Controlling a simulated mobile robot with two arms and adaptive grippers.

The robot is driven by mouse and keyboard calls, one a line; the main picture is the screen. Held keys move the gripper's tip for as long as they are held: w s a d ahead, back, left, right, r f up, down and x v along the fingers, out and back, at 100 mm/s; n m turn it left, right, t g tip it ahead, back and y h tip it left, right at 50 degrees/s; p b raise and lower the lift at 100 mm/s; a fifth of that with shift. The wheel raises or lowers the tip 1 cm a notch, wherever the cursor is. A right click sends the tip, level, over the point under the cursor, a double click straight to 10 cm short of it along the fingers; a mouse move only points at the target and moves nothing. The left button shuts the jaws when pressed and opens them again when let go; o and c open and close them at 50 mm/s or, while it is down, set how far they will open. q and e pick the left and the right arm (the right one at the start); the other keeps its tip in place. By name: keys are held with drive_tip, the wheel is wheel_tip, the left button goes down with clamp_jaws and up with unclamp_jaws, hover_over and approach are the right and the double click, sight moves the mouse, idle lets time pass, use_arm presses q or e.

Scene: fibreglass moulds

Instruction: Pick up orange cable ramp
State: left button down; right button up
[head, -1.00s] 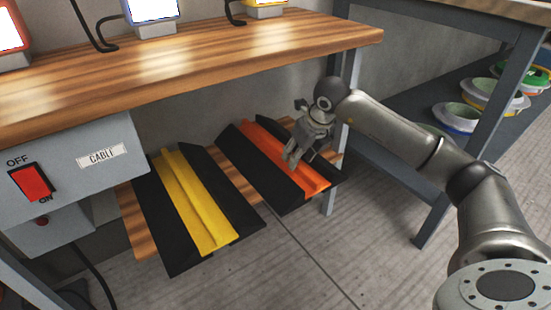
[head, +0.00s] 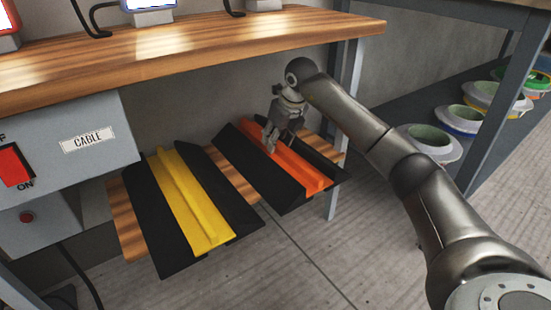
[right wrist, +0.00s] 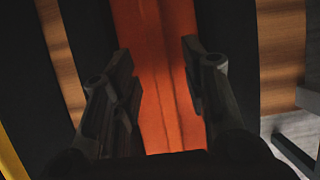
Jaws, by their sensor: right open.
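The orange cable ramp (head: 303,172) lies on the lower wooden shelf in the head view, with black sloping sides and an orange middle strip. My right gripper (head: 271,147) is over the strip, around its middle. In the right wrist view the orange strip of the ramp (right wrist: 162,60) runs between the two open fingers of the right gripper (right wrist: 160,75), one on each side. I cannot tell whether the fingers touch the ramp. My left gripper is not in view.
A yellow cable ramp (head: 190,195) lies on the same shelf (head: 128,228), to the left. The wooden tabletop (head: 200,55) hangs above. A grey switch box (head: 75,130) is at left. Bowl-shaped moulds (head: 432,142) stand on a rack at right.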

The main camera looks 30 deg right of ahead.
drive_tip(key=shift+x, duration=0.9)
drive_tip(key=shift+s, duration=0.1)
clamp_jaws()
drive_tip(key=shift+r, duration=0.15)
